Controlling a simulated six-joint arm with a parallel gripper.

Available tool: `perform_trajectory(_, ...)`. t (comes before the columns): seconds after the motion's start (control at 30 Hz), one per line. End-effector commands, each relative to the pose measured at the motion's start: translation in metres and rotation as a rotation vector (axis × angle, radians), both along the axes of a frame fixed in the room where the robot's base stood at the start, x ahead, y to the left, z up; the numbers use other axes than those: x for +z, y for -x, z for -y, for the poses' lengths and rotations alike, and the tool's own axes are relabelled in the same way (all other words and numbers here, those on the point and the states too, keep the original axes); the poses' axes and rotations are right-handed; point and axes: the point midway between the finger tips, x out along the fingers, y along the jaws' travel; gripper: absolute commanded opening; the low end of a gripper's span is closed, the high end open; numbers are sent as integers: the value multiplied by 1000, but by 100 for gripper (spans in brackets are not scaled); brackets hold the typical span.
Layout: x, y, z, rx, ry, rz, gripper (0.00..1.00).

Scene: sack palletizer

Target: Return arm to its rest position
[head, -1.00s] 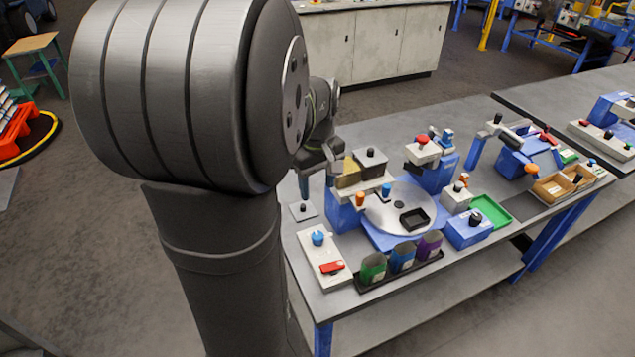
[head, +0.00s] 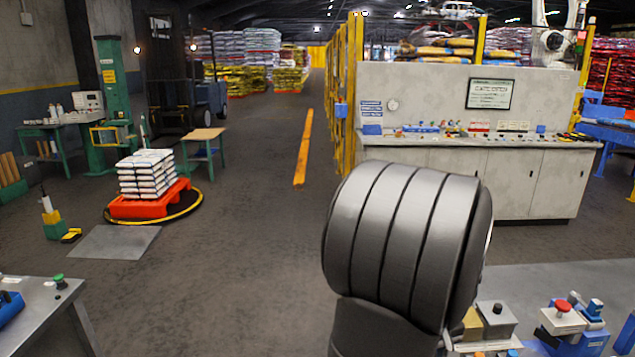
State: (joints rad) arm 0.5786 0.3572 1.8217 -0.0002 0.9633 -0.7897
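My arm's large ribbed grey joint fills the lower middle of the head view, and its upright link drops out of the bottom edge. My gripper is not in view; it is hidden behind the arm or outside the frame. Part of the grey workbench (head: 560,279) shows at the lower right. On it stand a grey block with a black knob (head: 497,318), a red-knobbed unit (head: 562,312) and a blue-topped piece (head: 594,309).
A control console (head: 470,128) stands behind the arm. At left, white sacks (head: 148,172) lie stacked on a red pallet (head: 150,205) inside a yellow-edged ring. A small wooden table (head: 203,134) stands beyond. Another bench (head: 35,312) is at lower left. The middle floor is clear.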

Motion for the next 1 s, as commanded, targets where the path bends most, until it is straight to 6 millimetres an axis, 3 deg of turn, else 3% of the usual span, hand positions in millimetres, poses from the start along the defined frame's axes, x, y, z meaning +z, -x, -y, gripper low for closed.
perform_trajectory(0.2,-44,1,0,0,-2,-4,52)
perform_trajectory(0.43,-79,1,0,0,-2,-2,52)
perform_trajectory(0.63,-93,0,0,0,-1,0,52)
perform_trajectory(1.0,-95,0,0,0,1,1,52)
